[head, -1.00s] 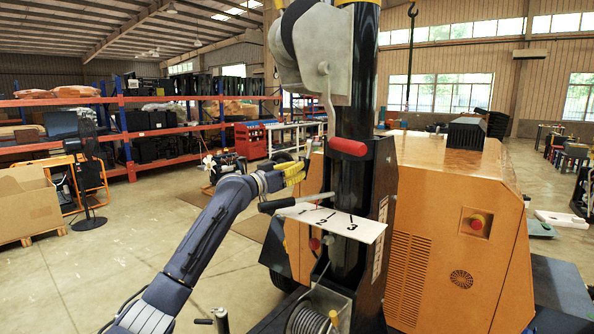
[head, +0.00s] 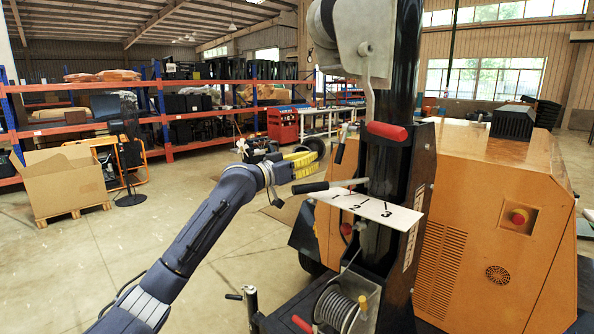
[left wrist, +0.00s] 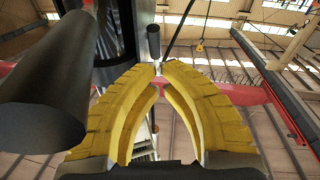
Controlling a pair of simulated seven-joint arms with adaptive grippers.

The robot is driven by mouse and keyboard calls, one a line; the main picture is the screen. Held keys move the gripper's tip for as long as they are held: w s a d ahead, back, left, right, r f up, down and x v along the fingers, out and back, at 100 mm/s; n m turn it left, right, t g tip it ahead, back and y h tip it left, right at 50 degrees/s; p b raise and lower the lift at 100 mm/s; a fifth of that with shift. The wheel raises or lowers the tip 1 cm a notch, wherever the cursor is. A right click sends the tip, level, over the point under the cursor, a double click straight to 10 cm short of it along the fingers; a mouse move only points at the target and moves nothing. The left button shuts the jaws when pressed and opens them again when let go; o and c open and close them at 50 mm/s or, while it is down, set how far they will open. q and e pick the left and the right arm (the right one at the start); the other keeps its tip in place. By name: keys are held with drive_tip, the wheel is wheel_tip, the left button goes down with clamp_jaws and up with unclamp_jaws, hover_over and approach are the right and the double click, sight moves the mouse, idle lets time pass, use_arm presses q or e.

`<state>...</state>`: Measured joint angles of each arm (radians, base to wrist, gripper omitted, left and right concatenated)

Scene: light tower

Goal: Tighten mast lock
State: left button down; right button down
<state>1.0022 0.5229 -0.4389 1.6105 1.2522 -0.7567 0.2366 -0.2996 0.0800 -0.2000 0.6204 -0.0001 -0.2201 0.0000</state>
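The dark mast (head: 393,110) stands behind a white plate (head: 388,212) marked 1, 2, 3. A lever with a black grip (head: 311,187) sticks out left over the plate. A second, shorter black handle (head: 340,151) shows just above it. I cannot tell for sure which handle is the mast lock. My left gripper (head: 316,166) has yellow fingers. It is left of the mast, above the black grip, and holds nothing. In the left wrist view its fingers (left wrist: 160,72) have a narrow gap. A large black cylinder (left wrist: 45,95) is close on the left; a small black one (left wrist: 154,42) is beyond the tips.
A red crank handle (head: 386,131) juts from the mast above the plate. A cable reel (head: 336,308) sits below it. The orange cabinet (head: 480,210) fills the right side. Open floor (head: 200,195) lies left, with shelves (head: 90,125) behind.

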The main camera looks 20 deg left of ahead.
use_arm(q)
drive_tip(key=s+a+f, duration=0.2)
drive_tip(key=s+a, duration=0.1)
drive_tip(key=s, duration=0.1)
wheel_tip(320, 180, up, 16)
drive_tip(key=d+m+g, duration=0.1)
drive_tip(key=d, duration=0.1)
drive_tip(key=g+y, duration=0.2)
drive_tip(key=g, duration=0.2)
approach(342, 144)
drive_tip(key=f+x, duration=0.1)
drive_tip(key=x, duration=0.7)
drive_tip(key=shift+a+f, duration=0.3)
drive_tip(key=shift+a, duration=0.1)
